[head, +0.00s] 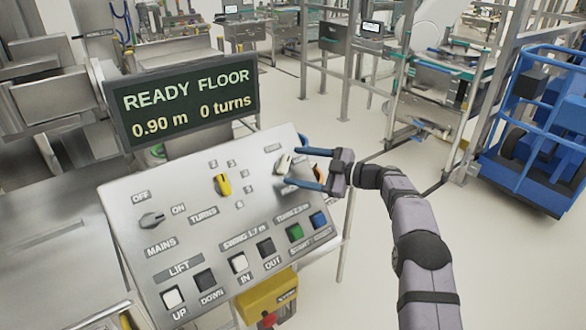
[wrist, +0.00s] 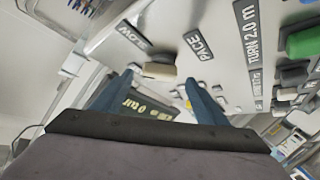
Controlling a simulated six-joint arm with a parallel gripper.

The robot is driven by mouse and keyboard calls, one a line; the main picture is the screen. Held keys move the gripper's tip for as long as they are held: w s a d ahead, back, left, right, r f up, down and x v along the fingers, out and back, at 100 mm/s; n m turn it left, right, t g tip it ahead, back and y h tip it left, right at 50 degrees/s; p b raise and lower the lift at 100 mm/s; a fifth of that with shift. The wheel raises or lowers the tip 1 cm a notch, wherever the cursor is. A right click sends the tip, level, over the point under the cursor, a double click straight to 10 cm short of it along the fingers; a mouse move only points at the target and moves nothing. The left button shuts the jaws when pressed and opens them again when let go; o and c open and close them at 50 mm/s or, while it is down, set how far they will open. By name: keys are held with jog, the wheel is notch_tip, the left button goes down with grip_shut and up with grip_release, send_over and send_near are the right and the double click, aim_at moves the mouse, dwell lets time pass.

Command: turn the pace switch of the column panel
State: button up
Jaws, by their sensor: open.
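The column panel (head: 200,255) is a tilted silver plate with labelled switches and buttons. Its pace switch is a cream knob (head: 283,163) at the upper right of the panel. In the wrist view the cream knob (wrist: 159,71) sits beside the PACE label, with a SLOW label to its left. My gripper (head: 293,167) reaches in from the right, its two blue fingers open on either side of the knob. In the wrist view the fingertips (wrist: 159,77) flank the knob with small gaps. The fingers hide part of the labels around the switch.
A grey MAINS knob (head: 152,220) and a yellow TURNS knob (head: 222,185) stand to the left. Several push buttons line the panel's lower edge, including a green one (head: 295,233). A display (head: 185,102) reads READY FLOOR, 0.90 m, 0 turns. A blue cart (head: 535,150) stands far right.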

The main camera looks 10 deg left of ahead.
jog(key=shift+b+v, duration=0.65)
jog(key=shift+v, duration=1.6)
